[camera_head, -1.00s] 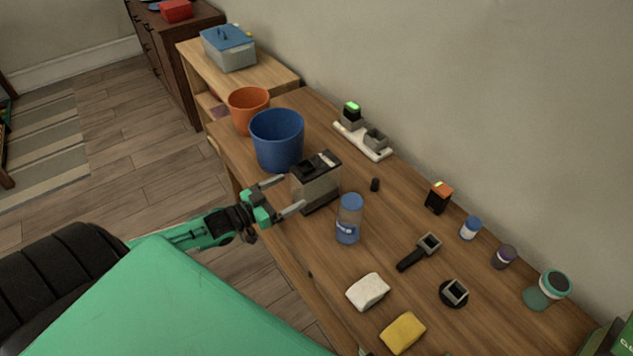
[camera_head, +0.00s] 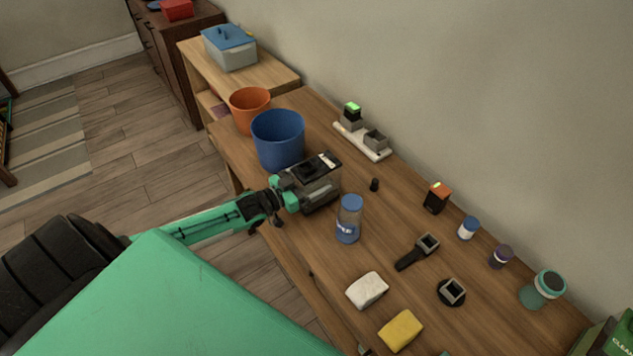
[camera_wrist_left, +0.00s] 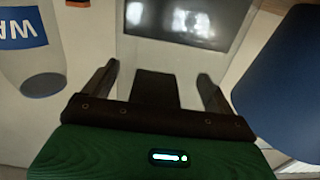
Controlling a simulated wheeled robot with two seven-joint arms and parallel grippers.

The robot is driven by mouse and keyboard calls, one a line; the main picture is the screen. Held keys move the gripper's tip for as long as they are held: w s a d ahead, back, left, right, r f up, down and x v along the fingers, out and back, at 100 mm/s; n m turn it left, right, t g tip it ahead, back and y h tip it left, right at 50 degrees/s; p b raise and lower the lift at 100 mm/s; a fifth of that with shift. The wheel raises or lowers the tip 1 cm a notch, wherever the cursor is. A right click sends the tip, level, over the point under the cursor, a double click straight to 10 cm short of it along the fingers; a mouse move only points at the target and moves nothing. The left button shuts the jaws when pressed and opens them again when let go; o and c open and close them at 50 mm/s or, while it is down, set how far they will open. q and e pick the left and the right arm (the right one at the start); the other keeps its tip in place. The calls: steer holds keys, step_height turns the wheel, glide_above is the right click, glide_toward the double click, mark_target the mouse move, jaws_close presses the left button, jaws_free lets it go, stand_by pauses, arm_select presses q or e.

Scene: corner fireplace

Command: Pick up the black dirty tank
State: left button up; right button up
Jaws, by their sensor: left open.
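The black dirty tank (camera_head: 322,188), a boxy container with a black top and greyish sides, stands on the wooden table near its left edge. In the left wrist view the tank (camera_wrist_left: 150,50) fills the space ahead as a pale face with a dark glossy panel. My left gripper (camera_wrist_left: 158,78) is open, its two fingers spread in front of that face. In the head view my left gripper (camera_head: 290,192) is right up against the tank's near left side, its fingertips mostly hidden. I cannot tell whether they touch it.
A blue bucket (camera_head: 278,140) stands close behind the tank, and a blue-capped bottle (camera_head: 348,220) close in front. An orange bucket (camera_head: 248,108) is farther back. A white sponge (camera_head: 367,290), a yellow sponge (camera_head: 401,331) and small attachments lie toward the front right.

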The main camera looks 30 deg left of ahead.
arm_select(q)
steer(key=shift+c, duration=0.4)
steer(key=c, duration=1.1)
steer(key=shift+c, duration=0.3)
steer(key=shift+r, duration=0.15)
step_height(320, 180, up, 20)
steer(key=b, duration=0.1)
steer(key=shift+b, duration=0.4)
